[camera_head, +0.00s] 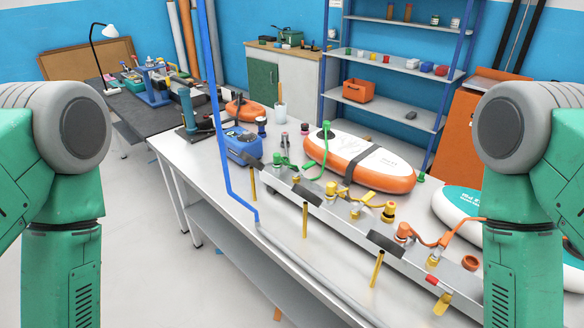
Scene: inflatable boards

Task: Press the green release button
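Several small green parts show on the long metal table (190,158); I cannot tell which is the release button. A green fitting (326,130) stands at the far end of the white and orange inflatable board (385,180). A green hose (285,165) runs from there to the metal rail (345,222). My green and grey arms hang at the left and right picture edges. Neither gripper is in view.
A blue box (243,143) stands at the rail's far end. Yellow and orange fittings (403,232) line the rail, with yellow handles (377,268) in front. A second board (458,206) lies at right.

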